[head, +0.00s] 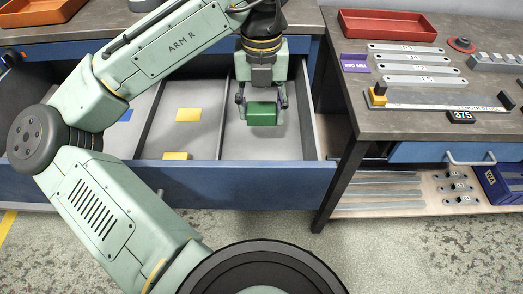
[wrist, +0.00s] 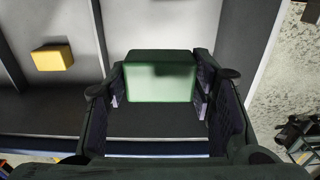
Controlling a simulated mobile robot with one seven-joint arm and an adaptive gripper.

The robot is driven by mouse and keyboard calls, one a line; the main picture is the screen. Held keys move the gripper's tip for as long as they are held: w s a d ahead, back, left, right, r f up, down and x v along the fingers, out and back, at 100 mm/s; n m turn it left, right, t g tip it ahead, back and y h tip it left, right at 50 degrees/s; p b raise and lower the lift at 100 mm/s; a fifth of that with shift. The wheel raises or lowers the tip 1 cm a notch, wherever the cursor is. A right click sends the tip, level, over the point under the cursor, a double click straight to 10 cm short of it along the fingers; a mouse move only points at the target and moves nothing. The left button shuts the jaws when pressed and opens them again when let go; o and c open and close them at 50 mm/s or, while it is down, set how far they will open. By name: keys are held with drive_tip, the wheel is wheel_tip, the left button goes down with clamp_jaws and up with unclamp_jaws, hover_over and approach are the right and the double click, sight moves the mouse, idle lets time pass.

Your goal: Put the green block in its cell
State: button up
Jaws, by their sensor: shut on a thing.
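The green block (head: 262,114) is between the fingers of my gripper (head: 262,102), which is shut on it. My gripper points down into the open drawer (head: 240,180), over its right cell (head: 240,138). In the wrist view the green block (wrist: 160,77) sits between the two dark fingers, with the grey drawer floor behind it. I cannot tell whether the block touches the floor.
The middle cell holds two yellow blocks (head: 188,115), one near the front wall. A blue block (head: 125,115) lies in the left cell. Thin dividers separate the cells. A bench (head: 440,122) with metal brackets and a red tray (head: 388,24) stands right.

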sight(261, 157)
drive_tip(key=shift+s+a+f+b, duration=0.1)
drive_tip(key=shift+s+f+b, duration=0.1)
drive_tip(key=shift+f, duration=0.3)
drive_tip(key=shift+s+f+b, duration=0.1)
drive_tip(key=shift+f+b, duration=0.05)
drive_tip(key=shift+f, duration=0.65)
wheel_tip(261, 157, down, 10)
drive_tip(key=shift+w+f+p, duration=0.1)
drive_tip(key=shift+f+p, duration=0.05)
drive_tip(key=shift+p, duration=0.4)
drive_tip(key=shift+f, duration=0.1)
drive_tip(key=o, duration=1.4)
wheel_tip(261, 157, up, 12)
drive_tip(key=shift+r+b, duration=0.15)
drive_tip(key=shift+b, duration=0.75)
